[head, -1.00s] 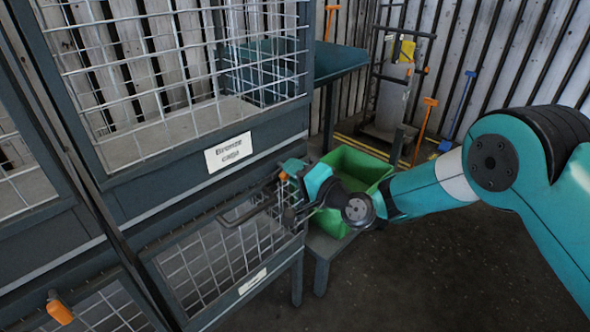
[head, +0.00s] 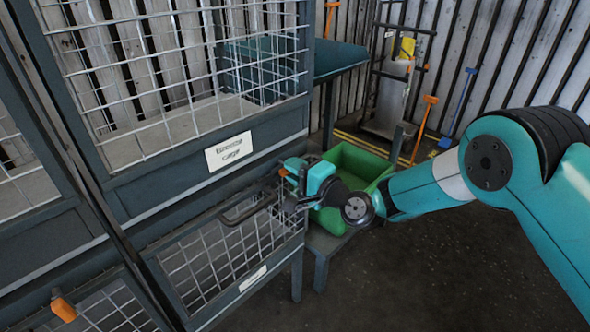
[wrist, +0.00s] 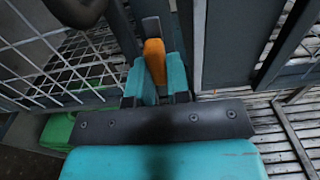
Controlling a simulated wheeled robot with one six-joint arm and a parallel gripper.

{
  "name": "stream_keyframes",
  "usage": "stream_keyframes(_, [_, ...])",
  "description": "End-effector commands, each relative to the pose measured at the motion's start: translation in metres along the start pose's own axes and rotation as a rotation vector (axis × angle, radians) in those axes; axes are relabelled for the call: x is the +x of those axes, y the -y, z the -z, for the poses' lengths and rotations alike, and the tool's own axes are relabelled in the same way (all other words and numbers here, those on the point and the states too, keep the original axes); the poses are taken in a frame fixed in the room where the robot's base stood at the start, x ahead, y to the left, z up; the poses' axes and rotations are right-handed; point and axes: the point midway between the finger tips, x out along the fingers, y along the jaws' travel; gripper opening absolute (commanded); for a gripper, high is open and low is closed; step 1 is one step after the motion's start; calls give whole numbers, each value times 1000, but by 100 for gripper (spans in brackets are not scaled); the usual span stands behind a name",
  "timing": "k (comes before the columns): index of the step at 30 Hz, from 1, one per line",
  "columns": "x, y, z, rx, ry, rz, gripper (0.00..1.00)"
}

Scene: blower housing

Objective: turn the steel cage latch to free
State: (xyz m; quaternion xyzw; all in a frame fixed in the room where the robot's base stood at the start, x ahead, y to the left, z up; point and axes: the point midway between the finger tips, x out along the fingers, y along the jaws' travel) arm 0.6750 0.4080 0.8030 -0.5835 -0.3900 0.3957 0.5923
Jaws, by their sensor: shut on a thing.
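My gripper (head: 290,168) is at the upper right corner of the lower mesh cage (head: 225,250), beside its frame. In the wrist view its two teal fingers (wrist: 156,80) are shut on an orange latch handle (wrist: 154,58). The handle stands nearly upright in that picture, in front of a grey metal plate. In the head view only a small orange bit of this latch (head: 283,172) shows beside the fingers. The lower cage's label (head: 252,279) is too small to read, so I cannot confirm that it is the steel one.
A dark bar handle (head: 246,208) crosses the lower cage's top. The cage above has a label reading "Bronze cage" (head: 229,151). Another orange latch (head: 63,307) is at lower left. A green bin (head: 360,163) stands close behind my gripper. Open floor lies at lower right.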

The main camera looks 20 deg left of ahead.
Motion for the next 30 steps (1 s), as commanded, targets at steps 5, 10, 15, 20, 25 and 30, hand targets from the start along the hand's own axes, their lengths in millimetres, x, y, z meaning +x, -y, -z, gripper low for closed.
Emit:
stream_keyframes(5, [0, -1, 0, 4, 1, -2, 35])
stream_keyframes(10, [0, -1, 0, 2, 0, -1, 43])
stream_keyframes(15, [-2, -1, 0, 2, 0, -1, 43])
stream_keyframes(20, [-19, -2, 1, 4, -1, -3, 43])
stream_keyframes(25, [-58, -3, 1, 7, -4, -4, 43])
stream_keyframes(30, [-104, -5, 1, 8, -4, -6, 43])
